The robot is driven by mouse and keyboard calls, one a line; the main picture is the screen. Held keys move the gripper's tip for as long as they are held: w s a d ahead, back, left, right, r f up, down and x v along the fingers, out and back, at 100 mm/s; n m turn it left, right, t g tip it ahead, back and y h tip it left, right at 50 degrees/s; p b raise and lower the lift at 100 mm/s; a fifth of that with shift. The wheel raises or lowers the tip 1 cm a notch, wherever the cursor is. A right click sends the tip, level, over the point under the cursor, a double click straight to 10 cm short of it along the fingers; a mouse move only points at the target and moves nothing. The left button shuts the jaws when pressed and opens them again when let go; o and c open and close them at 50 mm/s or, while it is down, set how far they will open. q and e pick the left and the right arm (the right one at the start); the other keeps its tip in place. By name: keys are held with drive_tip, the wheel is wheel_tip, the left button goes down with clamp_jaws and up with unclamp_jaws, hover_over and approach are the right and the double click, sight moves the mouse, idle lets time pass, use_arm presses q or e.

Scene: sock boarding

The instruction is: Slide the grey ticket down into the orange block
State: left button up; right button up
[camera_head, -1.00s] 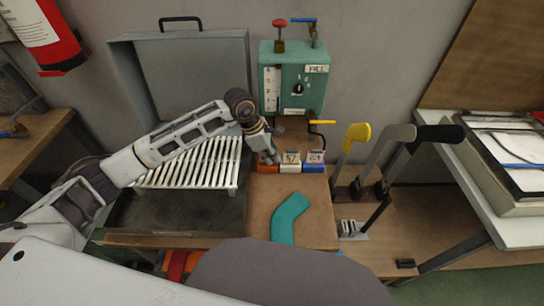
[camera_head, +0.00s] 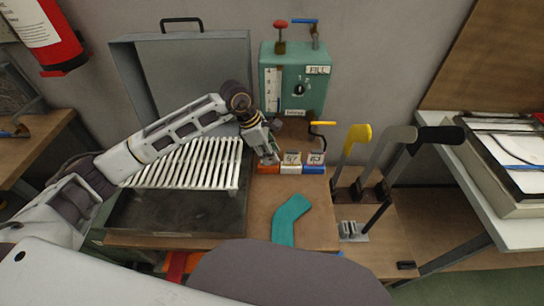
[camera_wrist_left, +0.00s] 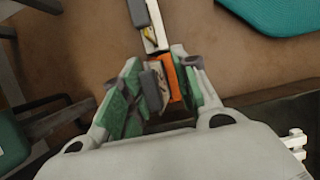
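The grey ticket (camera_wrist_left: 153,90) stands between the fingers of my left gripper (camera_wrist_left: 158,90) in the left wrist view. The gripper looks open around it, with a gap between the ticket and the right-hand finger. The orange block (camera_wrist_left: 176,83) shows in that gap, just beyond the ticket. In the head view my left gripper (camera_head: 267,156) points down over the orange block (camera_head: 267,169), hiding the ticket. The ticket's lower edge is hidden, so I cannot tell how deep it sits in the block. My right gripper is out of view.
A white block (camera_head: 291,169) and a blue block (camera_head: 314,169) with numbered tickets stand to the right of the orange block. A teal sock shape (camera_head: 290,221) lies in front. A green box (camera_head: 295,80) stands behind; a yellow lever (camera_head: 355,140) and others stand right.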

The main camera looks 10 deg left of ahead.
use_arm(q)
drive_tip(key=v, duration=0.9)
drive_tip(key=shift+r, duration=0.2)
idle(0.7)
